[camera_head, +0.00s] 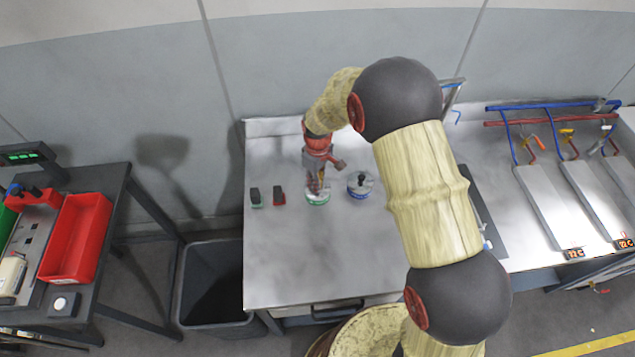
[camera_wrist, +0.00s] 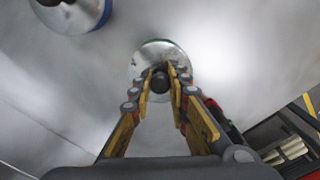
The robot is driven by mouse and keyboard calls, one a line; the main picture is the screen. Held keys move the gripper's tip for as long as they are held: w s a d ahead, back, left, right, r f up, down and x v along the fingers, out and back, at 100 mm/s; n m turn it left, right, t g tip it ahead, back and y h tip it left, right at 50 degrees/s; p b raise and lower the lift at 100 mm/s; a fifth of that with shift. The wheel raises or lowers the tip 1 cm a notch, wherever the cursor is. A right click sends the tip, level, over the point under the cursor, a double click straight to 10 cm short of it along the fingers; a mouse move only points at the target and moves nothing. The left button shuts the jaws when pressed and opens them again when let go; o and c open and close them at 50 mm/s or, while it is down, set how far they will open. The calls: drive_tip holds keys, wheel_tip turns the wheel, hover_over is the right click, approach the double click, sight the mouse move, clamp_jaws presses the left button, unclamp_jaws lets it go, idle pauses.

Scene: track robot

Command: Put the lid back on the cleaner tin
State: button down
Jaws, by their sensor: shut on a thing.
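A short tin with a green-edged side (camera_head: 318,199) stands on the steel bench. My gripper (camera_head: 317,188) points down over it. In the wrist view my gripper (camera_wrist: 160,78) is shut on the dark round knob of a silver lid (camera_wrist: 148,58). The lid lies over the green-edged tin, whose green edge (camera_wrist: 166,41) shows at its far side. I cannot tell whether the lid is seated or slightly raised. A blue-edged tin (camera_head: 361,186) with a dark knob on top stands just to the right, and shows at the upper left of the wrist view (camera_wrist: 80,12).
The bench front (camera_head: 290,265) is clear. A rail rack (camera_head: 550,115) is at the right. A dark bin (camera_head: 212,285) and a red tray (camera_head: 76,238) are at the left.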

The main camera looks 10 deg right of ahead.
idle(0.4)
drive_tip(key=c, duration=1.6)
unclamp_jaws()
drive_tip(key=shift+o, duration=0.7)
drive_tip(key=o, duration=0.3)
drive_tip(key=shift+r, duration=0.1)
drive_tip(key=shift+r+p, duration=2.05)
drive_tip(key=shift+r, duration=1.35)
drive_tip(key=shift+c, duration=0.8)
clamp_jaws()
